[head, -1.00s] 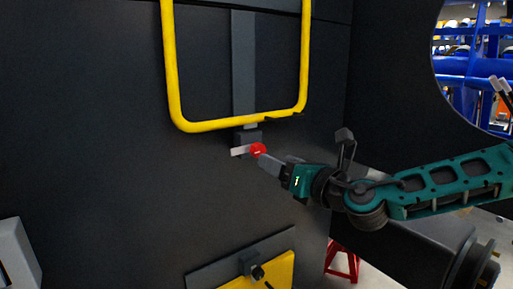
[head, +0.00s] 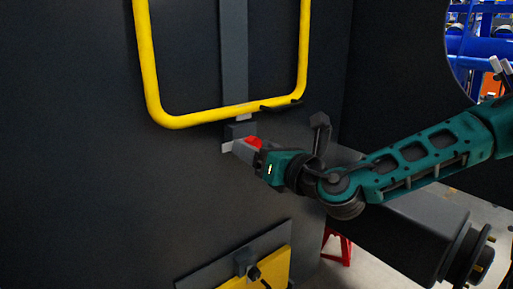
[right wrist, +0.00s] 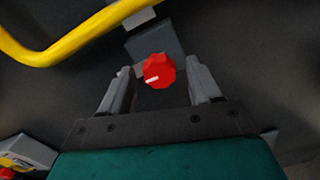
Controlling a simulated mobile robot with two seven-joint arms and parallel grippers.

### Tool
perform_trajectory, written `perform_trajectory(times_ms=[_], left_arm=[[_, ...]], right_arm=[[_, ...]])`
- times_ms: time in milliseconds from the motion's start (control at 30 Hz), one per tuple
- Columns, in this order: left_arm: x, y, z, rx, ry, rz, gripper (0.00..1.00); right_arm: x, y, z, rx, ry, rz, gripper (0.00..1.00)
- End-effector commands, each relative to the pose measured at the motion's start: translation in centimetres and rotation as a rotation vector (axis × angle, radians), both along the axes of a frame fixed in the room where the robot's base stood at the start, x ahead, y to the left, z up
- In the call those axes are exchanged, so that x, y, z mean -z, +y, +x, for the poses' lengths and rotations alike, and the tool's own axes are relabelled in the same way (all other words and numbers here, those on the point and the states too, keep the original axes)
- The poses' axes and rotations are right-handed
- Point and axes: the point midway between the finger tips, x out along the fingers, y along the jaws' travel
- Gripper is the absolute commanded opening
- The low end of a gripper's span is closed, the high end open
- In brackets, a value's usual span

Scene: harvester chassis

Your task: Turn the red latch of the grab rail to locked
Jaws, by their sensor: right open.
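The red latch (head: 254,142) is a small red knob below the yellow grab rail (head: 205,117), at the foot of a grey vertical bar. In the right wrist view the red latch (right wrist: 159,71) has a scalloped edge and a white mark pointing to the left. My right gripper (head: 246,150) is at the latch, partly covering it in the head view. Its open fingers (right wrist: 160,90) stand on either side of the knob, with gaps visible on both sides. A light grey tab (head: 227,147) shows left of the knob. My left gripper is not in view.
A dark wall panel (head: 80,130) stands behind the rail. Below is a yellow plate (head: 266,274) with a dark fitting.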

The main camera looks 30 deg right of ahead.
Motion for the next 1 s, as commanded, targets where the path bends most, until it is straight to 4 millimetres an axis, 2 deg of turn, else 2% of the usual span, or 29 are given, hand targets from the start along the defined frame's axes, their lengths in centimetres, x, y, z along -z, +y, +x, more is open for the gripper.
perform_trajectory(times_ms=[67, 633, 833, 1000], left_arm=[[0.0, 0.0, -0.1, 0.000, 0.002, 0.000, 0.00], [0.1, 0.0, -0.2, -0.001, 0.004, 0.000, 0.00], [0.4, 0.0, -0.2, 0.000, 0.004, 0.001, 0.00], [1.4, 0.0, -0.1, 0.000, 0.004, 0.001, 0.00]], right_arm=[[0.0, 0.0, 0.0, 0.000, 0.000, 0.000, 0.63], [0.0, 0.0, 0.0, -0.001, 0.000, 0.000, 0.08], [0.1, 0.0, 0.0, -0.001, 0.000, 0.010, 0.07], [0.2, 0.0, 0.0, 0.000, 0.001, 0.060, 0.07]])
